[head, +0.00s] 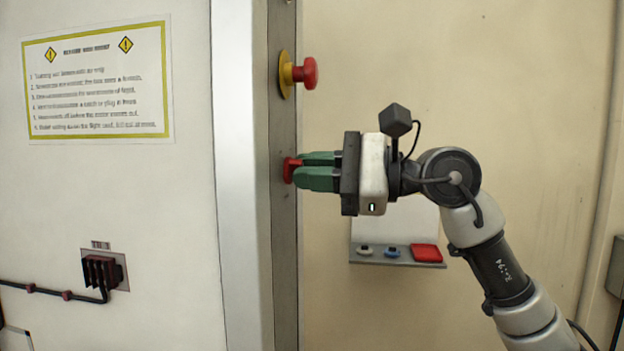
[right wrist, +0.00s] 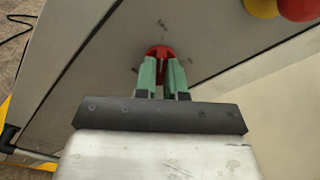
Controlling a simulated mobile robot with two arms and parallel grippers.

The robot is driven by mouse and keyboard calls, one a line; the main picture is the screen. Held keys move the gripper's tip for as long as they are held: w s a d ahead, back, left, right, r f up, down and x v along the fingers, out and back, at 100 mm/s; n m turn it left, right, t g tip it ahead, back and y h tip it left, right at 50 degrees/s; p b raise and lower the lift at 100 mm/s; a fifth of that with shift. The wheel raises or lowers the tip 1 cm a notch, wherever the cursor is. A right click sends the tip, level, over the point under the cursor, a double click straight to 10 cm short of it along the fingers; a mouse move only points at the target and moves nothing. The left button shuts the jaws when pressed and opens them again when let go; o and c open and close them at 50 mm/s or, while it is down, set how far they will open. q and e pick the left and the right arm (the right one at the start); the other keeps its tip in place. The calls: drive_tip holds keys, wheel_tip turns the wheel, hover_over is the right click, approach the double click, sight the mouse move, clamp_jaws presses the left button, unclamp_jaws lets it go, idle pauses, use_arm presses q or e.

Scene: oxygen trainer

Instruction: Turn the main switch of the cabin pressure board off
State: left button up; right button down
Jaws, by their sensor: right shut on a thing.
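The red main switch (head: 290,170) sits on the narrow grey side face of the cabinet, below the emergency stop. My right gripper (head: 306,172) comes in from the right with its green fingers shut on the switch. In the right wrist view the red switch (right wrist: 159,52) shows between and beyond the two green fingertips (right wrist: 162,68). Small marks are on the panel around it, too small to read. The fingers hide part of the switch's grip. My left gripper is not in view.
A red emergency stop button on a yellow base (head: 305,73) projects just above my right gripper. A small shelf (head: 398,262) with buttons and a red block is below it on the wall. A black connector with a cable (head: 101,273) is on the cabinet front.

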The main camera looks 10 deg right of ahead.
idle(0.3)
drive_tip(key=c, duration=1.2)
unclamp_jaws()
drive_tip(key=b+v, duration=0.3)
drive_tip(key=v, duration=0.7)
drive_tip(key=shift+s+d, duration=0.15)
drive_tip(key=shift+d, duration=0.25)
